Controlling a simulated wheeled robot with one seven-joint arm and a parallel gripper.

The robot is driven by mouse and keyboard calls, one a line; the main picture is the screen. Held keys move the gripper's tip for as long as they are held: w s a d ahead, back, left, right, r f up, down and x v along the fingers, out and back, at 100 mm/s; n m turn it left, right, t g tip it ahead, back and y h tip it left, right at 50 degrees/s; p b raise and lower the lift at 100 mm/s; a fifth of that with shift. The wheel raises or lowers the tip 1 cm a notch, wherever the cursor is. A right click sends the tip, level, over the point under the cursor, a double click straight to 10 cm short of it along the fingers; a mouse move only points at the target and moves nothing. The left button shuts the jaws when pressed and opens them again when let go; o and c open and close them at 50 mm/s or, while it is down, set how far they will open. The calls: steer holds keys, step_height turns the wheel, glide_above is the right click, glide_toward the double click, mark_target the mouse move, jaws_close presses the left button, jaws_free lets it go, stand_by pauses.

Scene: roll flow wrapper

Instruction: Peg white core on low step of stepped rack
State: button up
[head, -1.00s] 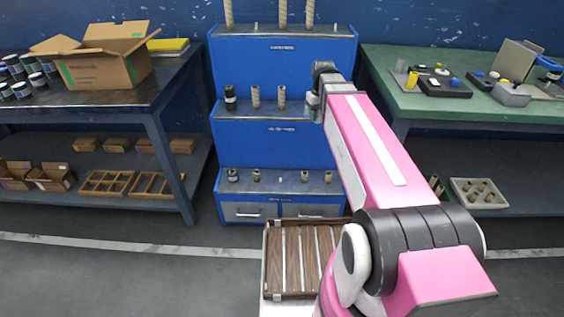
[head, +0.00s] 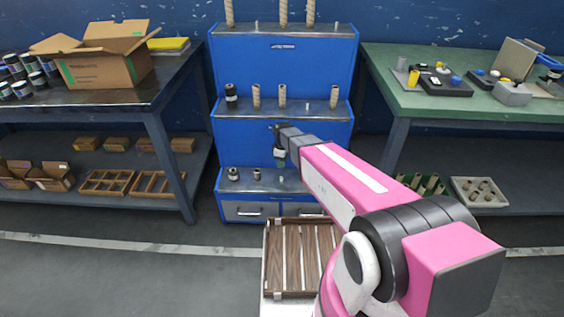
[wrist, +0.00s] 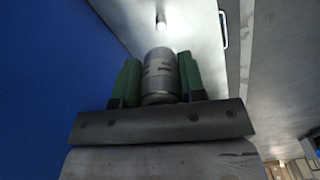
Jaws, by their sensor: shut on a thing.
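The blue stepped rack (head: 228,150) stands ahead with three steps. In the head view, my gripper (head: 281,160) is above the low step, right of the tan core. In the wrist view, its green fingers (wrist: 160,72) are shut on a pale grey-white core (wrist: 158,68) with dark marks. A bare peg (wrist: 160,22) shows on the metal surface beyond the core, apart from it. My arm hides the right of the low step.
The middle step holds a black core (head: 231,92) and several tan cores (head: 282,94). Tall tan rolls (head: 283,12) stand on the top step. A slatted brown tray (head: 290,262) is in front. Tables flank the rack: dark at left (head: 185,85), green at right (head: 400,95).

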steer(key=shift+f, duration=2.65)
steer(key=shift+f, duration=2.15)
stand_by(0.5)
steer(key=o, duration=1.5)
steer(key=shift+c, duration=0.2)
steer(key=shift+r, duration=0.1)
steer(key=shift+r, duration=3.9)
steer(key=shift+d, duration=0.1)
